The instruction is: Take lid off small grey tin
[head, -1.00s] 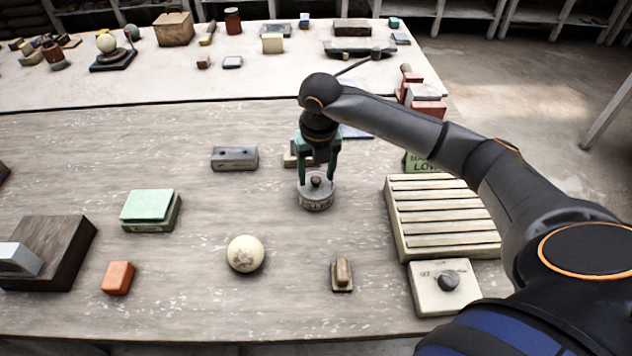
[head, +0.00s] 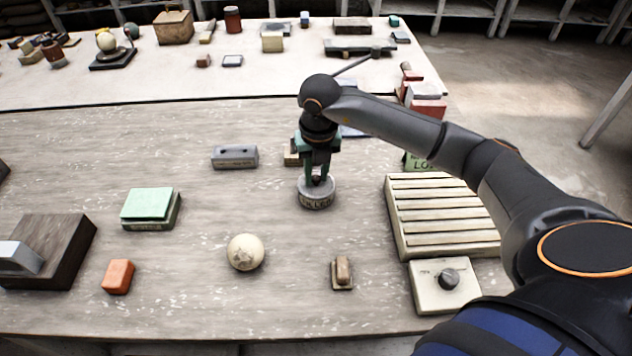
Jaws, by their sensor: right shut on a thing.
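The small grey tin (head: 317,200) stands upright on the near table, right of the middle, with lettering around its side. Its lid has a dark brown knob on top. My right gripper (head: 317,180) points straight down over the tin, its green fingers shut on the lid's knob. The lid sits on the tin; I see no gap between them. The fingers hide part of the knob and lid top. My left gripper is not in view.
A plaster sphere (head: 246,252) lies front left of the tin. A grey block (head: 234,157) is left behind it, and a slatted rack (head: 440,215) stands to the right. A small wooden-handled piece (head: 342,272) lies in front. The table around the tin is clear.

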